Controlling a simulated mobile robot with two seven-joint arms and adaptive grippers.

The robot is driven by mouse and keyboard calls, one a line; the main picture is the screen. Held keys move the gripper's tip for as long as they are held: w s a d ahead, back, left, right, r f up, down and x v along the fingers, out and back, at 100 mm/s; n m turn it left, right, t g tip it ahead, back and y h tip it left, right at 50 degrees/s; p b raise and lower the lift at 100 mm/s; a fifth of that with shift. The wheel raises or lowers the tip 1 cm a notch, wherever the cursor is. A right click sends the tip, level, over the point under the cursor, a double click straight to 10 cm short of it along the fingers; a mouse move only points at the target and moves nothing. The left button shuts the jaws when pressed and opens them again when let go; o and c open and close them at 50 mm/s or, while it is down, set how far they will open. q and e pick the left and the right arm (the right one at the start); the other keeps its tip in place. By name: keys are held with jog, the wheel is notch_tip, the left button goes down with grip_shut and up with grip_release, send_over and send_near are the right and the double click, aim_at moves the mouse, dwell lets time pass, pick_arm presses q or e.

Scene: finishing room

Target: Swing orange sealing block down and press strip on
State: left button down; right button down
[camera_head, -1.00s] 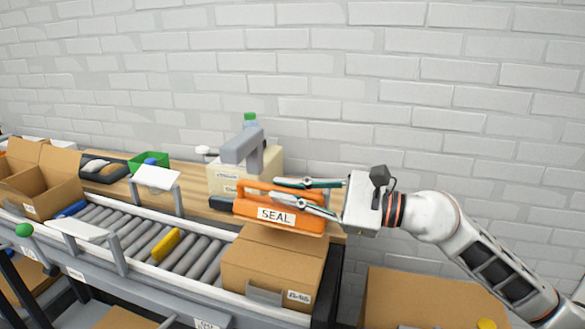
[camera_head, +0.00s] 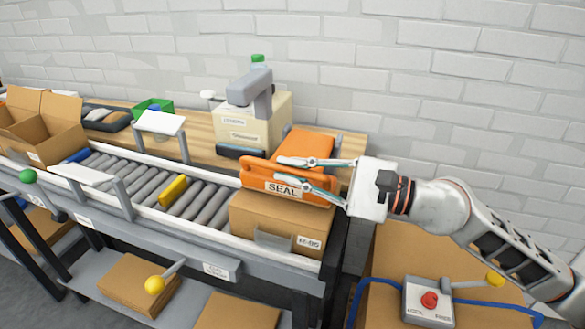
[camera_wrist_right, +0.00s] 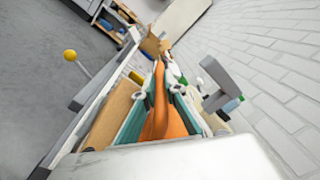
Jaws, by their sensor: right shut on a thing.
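The orange sealing block (camera_head: 303,148) carries a white SEAL label and sits at the top of the closed cardboard box (camera_head: 265,222) at the right end of the conveyor. Whether its underside touches the box top cannot be told. My right gripper (camera_head: 282,170) comes in from the right and is shut on the block's orange handle. In the right wrist view the orange part (camera_wrist_right: 160,100) lies between the two teal fingers. A separate strip cannot be made out. My left gripper is not in view.
A grey post with an arm (camera_head: 250,88) and a beige box (camera_head: 236,128) stand behind the block. Conveyor rollers (camera_head: 150,180) run left. A control box with a red button (camera_head: 429,301) is at the lower right, and a yellow-knobbed lever (camera_head: 155,285) at the front.

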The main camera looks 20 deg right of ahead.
aim_at(327, 179)
jog(key=c, duration=2.4)
grip_release()
jog(key=shift+w+d, duration=0.2)
jog(key=shift+w, duration=0.05)
jog(key=o, duration=0.3)
jog(key=shift+w+f, duration=0.1)
jog(key=shift+f, duration=0.05)
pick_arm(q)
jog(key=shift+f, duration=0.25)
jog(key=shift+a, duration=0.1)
pick_arm(e)
jog(key=v, duration=0.5)
jog(key=shift+s+d, duration=0.15)
jog(key=shift+s, duration=0.25)
jog(key=shift+v, duration=3.15)
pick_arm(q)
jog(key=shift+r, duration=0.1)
